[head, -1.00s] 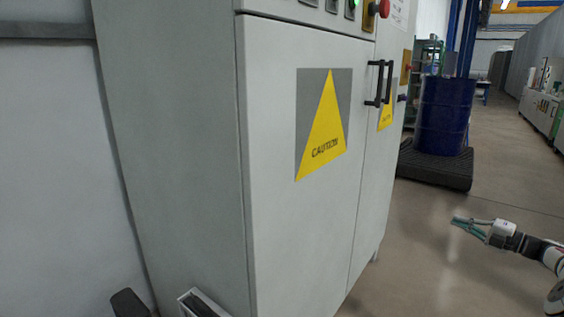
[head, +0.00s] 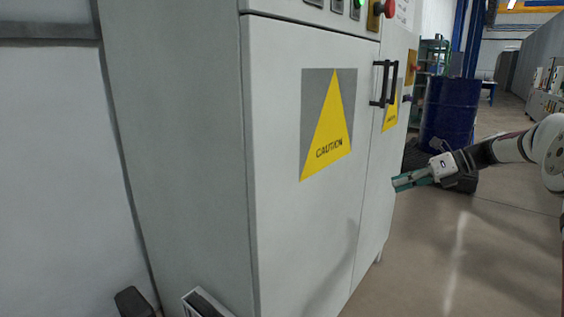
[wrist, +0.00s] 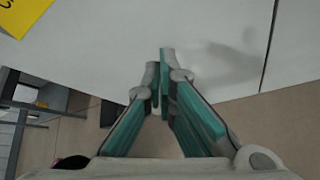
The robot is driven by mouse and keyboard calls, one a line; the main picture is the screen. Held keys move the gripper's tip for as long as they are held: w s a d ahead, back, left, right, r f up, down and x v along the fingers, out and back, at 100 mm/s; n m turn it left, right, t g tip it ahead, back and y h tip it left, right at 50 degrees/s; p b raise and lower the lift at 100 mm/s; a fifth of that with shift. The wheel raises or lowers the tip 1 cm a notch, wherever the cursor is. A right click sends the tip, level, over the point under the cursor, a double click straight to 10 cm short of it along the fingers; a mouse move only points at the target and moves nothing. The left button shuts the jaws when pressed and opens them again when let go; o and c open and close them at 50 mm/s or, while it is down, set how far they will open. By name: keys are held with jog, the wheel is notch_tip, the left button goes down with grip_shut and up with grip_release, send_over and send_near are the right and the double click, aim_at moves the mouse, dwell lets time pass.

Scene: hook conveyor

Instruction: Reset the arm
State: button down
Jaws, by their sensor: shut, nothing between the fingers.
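My gripper (head: 398,184) is at the right of the head view, with teal finger pads brought together and nothing between them. It points left toward the grey cabinet (head: 275,150), beside the right-hand door and below the black handles. I cannot tell how wide the gap to the door is. In the wrist view my gripper (wrist: 163,75) has its fingertips together in front of the pale cabinet face (wrist: 190,30), with a soft shadow on it. My arm reaches in from the right edge of the head view.
The cabinet has a yellow caution sign (head: 328,135), black door handles (head: 383,83) and a red knob (head: 390,9) above. A blue drum (head: 449,110) stands on a dark pallet behind my arm. Open floor (head: 470,260) lies at the lower right.

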jog(key=s+a+r+n+g+h, duration=0.2)
jog(key=s+a+r+n+h, duration=0.15)
jog(key=s+a+n, duration=0.65)
jog(key=s+a+r+n+g+h, duration=0.2)
jog(key=s+a+r+n, duration=0.35)
jog(key=s, duration=0.85)
jog(key=s+f+n+h, duration=0.25)
jog(key=s+n, duration=0.25)
jog(key=s, duration=0.5)
jog(key=s+d+f+n+h, duration=0.1)
jog(key=s+f+n, duration=0.25)
jog(key=s, duration=0.65)
jog(key=s+f+n+h, duration=0.25)
jog(key=s+n, duration=0.35)
jog(key=s, duration=0.4)
notch_tip(320, 180, up, 27)
jog(key=d+t+p, duration=0.1)
jog(key=t+p, duration=0.2)
jog(key=p, duration=2.3)
jog(key=shift+t+y, duration=0.3)
jog(key=shift+y, duration=0.05)
jog(key=shift+r, duration=0.1)
